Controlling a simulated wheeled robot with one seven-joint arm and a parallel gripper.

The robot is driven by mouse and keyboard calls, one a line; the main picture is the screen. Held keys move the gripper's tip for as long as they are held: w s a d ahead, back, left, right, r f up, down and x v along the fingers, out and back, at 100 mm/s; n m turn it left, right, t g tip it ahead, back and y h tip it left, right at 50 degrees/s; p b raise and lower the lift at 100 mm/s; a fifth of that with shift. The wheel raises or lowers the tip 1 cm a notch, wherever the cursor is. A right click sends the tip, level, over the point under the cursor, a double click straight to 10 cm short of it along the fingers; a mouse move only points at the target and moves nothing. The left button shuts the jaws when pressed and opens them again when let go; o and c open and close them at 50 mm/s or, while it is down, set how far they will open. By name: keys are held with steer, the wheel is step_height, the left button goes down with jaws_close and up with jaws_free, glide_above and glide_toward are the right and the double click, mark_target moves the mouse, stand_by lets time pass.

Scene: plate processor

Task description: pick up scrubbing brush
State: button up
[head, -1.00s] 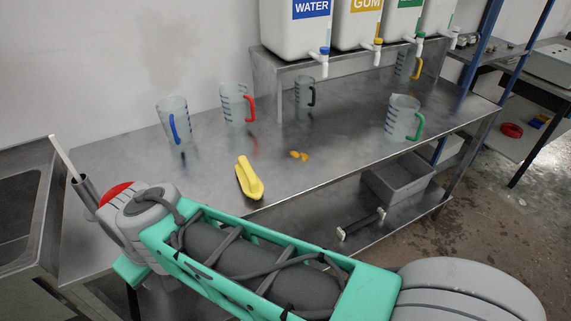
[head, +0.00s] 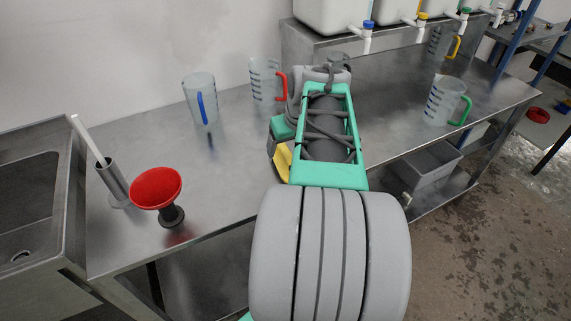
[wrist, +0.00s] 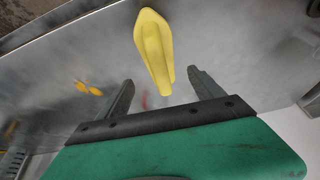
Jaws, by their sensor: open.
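The yellow scrubbing brush (wrist: 154,48) lies on the steel table top. In the wrist view its broad end is at the top, and its narrow end points down between the fingertips. My gripper (wrist: 161,80) is open and empty, one finger on each side of the narrow end, touching neither side. The height gap to the brush is hard to judge. In the head view my arm hides most of the brush, and only a yellow part (head: 283,161) shows left of the wrist.
A red funnel (head: 156,188) stands on the table at left, near a sink (head: 30,205). Blue-handled (head: 200,100), red-handled (head: 264,82) and green-handled (head: 442,102) jugs stand farther back. A grey bin (head: 424,168) sits on the lower shelf.

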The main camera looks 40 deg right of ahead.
mark_target(286, 151)
steer(key=p+x, duration=0.1)
steer(key=x, duration=0.6)
steer(key=shift+s+f, duration=0.1)
steer(key=shift+f, duration=0.1)
steer(key=c, duration=1.6)
steer(key=shift+o, duration=0.2)
steer(key=shift+r, duration=0.2)
steer(key=shift+r, duration=0.25)
steer(key=s+d+r+b, duration=0.1)
steer(key=s+d+r, duration=0.6)
steer(key=s+r, duration=0.5)
